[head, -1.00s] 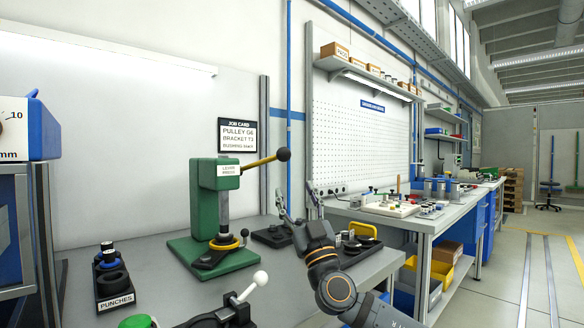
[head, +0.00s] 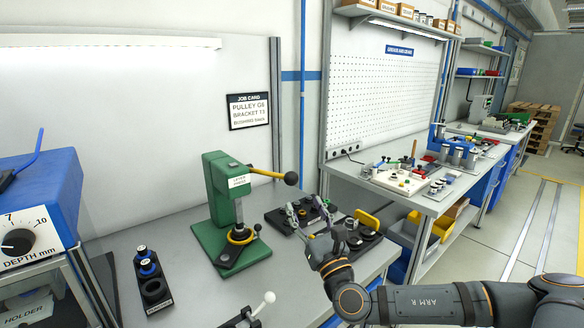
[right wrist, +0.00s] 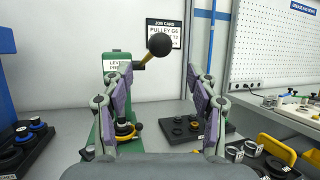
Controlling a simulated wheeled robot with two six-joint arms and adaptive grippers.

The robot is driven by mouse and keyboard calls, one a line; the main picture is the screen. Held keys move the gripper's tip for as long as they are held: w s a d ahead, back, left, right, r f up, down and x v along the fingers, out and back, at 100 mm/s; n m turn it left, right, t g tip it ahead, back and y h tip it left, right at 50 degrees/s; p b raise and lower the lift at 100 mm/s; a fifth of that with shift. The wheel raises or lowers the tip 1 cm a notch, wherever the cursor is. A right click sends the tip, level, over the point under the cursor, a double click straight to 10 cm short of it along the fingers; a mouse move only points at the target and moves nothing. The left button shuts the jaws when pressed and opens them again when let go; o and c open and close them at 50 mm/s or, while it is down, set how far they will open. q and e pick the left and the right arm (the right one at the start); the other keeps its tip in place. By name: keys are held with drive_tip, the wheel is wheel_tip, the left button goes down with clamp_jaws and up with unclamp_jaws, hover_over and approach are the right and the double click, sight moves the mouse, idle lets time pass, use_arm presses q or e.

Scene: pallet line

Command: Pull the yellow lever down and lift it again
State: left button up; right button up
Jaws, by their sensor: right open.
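The green lever press (head: 221,200) stands on the grey bench, left of my right gripper. Its yellow lever (head: 266,173) sticks out to the right from the top of the press and ends in a black ball knob (head: 291,178). In the right wrist view the yellow lever (right wrist: 152,53) and black knob (right wrist: 160,44) appear above and between the open fingertips. My right gripper (head: 306,208) is open and empty, lower in the picture than the knob and apart from it. The right gripper (right wrist: 161,76) also shows both fingers spread in the wrist view. My left gripper is not in view.
A black fixture plate (head: 277,219) lies behind my right gripper. A yellow-handled part (head: 367,219) sits right of it. A punch holder (head: 153,286) and a white-knobbed lever (head: 269,297) stand nearer. A blue depth-dial box (head: 40,212) is at left.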

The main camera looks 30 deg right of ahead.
sight(291, 179)
drive_tip(key=b+x, duration=0.3)
drive_tip(key=x, duration=0.6)
drive_tip(key=shift+w+d+r, duration=0.1)
drive_tip(key=shift+r, duration=0.1)
drive_tip(key=shift+w+r, duration=0.1)
drive_tip(key=shift+w, duration=0.45)
clamp_jaws()
